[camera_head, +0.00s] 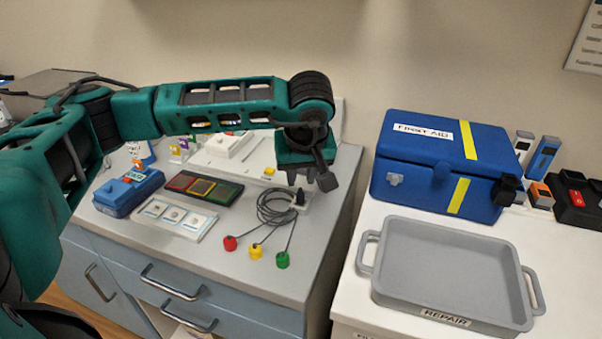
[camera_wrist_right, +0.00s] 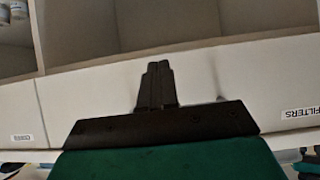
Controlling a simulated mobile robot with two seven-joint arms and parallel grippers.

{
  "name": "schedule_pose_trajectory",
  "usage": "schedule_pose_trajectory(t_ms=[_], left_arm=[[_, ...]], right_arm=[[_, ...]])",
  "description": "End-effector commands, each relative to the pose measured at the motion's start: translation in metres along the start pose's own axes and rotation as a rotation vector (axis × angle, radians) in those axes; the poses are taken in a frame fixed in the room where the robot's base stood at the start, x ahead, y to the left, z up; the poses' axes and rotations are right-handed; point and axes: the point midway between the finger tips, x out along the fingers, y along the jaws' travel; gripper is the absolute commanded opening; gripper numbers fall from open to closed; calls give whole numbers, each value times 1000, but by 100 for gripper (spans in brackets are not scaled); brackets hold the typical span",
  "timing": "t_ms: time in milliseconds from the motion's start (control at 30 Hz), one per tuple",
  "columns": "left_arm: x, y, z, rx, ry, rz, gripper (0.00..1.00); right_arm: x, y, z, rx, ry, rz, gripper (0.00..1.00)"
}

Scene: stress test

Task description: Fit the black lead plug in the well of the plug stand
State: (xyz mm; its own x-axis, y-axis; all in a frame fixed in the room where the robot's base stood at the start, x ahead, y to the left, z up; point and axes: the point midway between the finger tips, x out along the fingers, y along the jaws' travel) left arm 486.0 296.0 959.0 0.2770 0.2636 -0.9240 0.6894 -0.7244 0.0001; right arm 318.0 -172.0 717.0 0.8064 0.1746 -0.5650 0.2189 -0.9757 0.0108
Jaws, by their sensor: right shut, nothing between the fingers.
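The black lead plug (camera_head: 300,197) stands roughly upright at the right end of a pale plate, which looks like the plug stand (camera_head: 307,205). Whether the plug sits inside the well or only over it, I cannot tell. A coiled dark cable (camera_head: 270,208) lies beside it, with leads to red (camera_head: 230,243), yellow (camera_head: 256,251) and green (camera_head: 283,260) ends. My left gripper (camera_head: 310,180) points down just above the plug, fingers apart, and does not hold it. Part of the stand is hidden behind the gripper and cable. My right gripper (camera_wrist_right: 157,88) is shut and empty in the right wrist view.
A blue case (camera_head: 128,190), a dark tray with coloured panels (camera_head: 230,196) and a white sample plate (camera_head: 205,232) lie to the left. A blue first aid box (camera_head: 415,160) and grey repair tray (camera_head: 390,298) stand on the right-hand counter. The cabinet front right is clear.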

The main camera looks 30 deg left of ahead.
Motion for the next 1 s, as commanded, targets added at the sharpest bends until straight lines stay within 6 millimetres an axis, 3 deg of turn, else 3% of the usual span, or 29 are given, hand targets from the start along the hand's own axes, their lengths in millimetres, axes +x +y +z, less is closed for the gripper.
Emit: schedule_pose_trajectory(t_ms=[100,433,733,1000], left_arm=[[0,0,0,0,0,0,28],[0,0,0,0,0,0,58],[-1,0,-1,0,0,0,58],[-15,0,-6,0,0,-1,58]], right_arm=[[0,0,0,0,0,0,0],[0,0,1,0,-2,0,0],[0,0,0,0,-3,1,0],[-6,1,-8,0,-3,1,0]])
